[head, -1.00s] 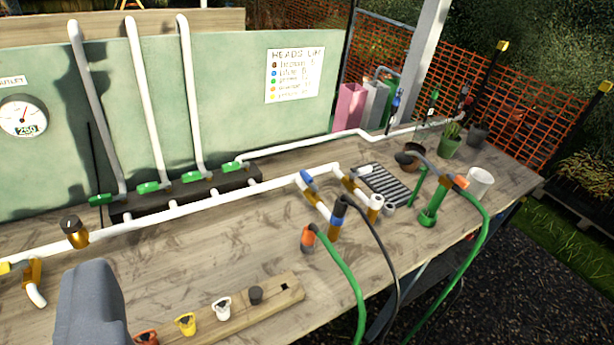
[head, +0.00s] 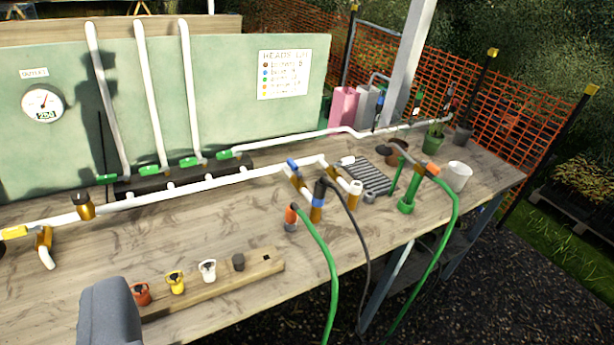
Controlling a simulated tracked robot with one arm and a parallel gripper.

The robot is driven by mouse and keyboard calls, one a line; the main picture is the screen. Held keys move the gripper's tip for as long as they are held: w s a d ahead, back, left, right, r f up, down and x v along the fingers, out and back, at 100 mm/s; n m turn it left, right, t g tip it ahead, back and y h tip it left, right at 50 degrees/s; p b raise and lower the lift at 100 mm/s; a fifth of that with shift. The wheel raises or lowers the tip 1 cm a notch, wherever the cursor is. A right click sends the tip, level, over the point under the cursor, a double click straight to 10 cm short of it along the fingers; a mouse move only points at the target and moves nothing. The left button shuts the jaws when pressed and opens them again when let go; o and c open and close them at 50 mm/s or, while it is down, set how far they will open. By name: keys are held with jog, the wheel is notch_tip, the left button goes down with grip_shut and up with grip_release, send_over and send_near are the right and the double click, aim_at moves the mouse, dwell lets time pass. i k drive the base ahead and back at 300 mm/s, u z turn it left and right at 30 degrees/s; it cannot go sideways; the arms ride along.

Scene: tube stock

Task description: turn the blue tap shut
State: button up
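The blue tap (head: 293,165) is a small blue lever on a short branch that leaves the white main pipe (head: 225,182) near the middle of the bench. The lever appears to lie roughly along the branch. Below it, the branch ends in a brass fitting with a blue band (head: 317,203) and a black hose. A grey rounded part of my gripper (head: 110,313) shows at the bottom left, well apart from the tap. Its fingertips cannot be made out, and I see nothing held.
Green taps (head: 188,162) line the back pipe. A wooden rack (head: 215,284) with coloured heads lies in front. An orange-ended green hose (head: 312,240) stands close before the tap. A green standpipe (head: 407,206) and white cup (head: 459,176) are at right. Bare bench lies left of the tap.

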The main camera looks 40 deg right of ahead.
aim_at(290, 162)
jog(key=k, duration=0.85)
jog(key=z, duration=0.65)
jog(key=i, duration=2.35)
jog(key=u, duration=0.6)
